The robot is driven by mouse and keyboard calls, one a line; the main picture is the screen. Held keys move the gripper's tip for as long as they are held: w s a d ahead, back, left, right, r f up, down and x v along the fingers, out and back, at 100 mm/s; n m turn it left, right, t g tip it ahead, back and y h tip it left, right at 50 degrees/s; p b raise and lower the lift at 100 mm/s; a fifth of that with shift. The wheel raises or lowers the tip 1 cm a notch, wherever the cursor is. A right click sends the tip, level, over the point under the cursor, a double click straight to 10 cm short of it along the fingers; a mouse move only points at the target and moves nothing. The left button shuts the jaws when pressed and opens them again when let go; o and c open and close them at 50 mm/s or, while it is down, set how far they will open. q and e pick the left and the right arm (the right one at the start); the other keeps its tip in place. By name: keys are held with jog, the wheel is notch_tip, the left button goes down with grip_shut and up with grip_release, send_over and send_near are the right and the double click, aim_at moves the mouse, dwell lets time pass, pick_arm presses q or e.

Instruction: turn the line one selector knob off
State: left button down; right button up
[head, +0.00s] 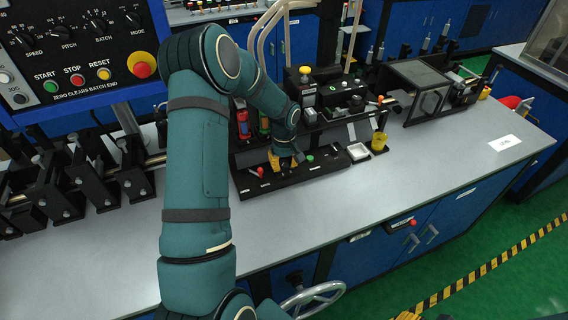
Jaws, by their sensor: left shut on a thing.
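My left gripper (287,163) reaches down to a low black control strip (328,165) on the grey bench. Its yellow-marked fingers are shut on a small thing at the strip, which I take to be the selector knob. The fingers hide the knob, so its pointer and any label cannot be read. A red-topped part (260,171) stands on the strip to the left of the gripper, and a green button (310,158) sits to its right.
A black fixture with a yellow button (304,70) stands behind the strip. A panel with START, STOP and RESET buttons (77,78) hangs upper left. The bench front is clear.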

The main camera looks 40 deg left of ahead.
pick_arm(q)
jog(key=m, duration=0.4)
jog(key=shift+m, duration=2.3)
jog(key=c, duration=0.6)
grip_release()
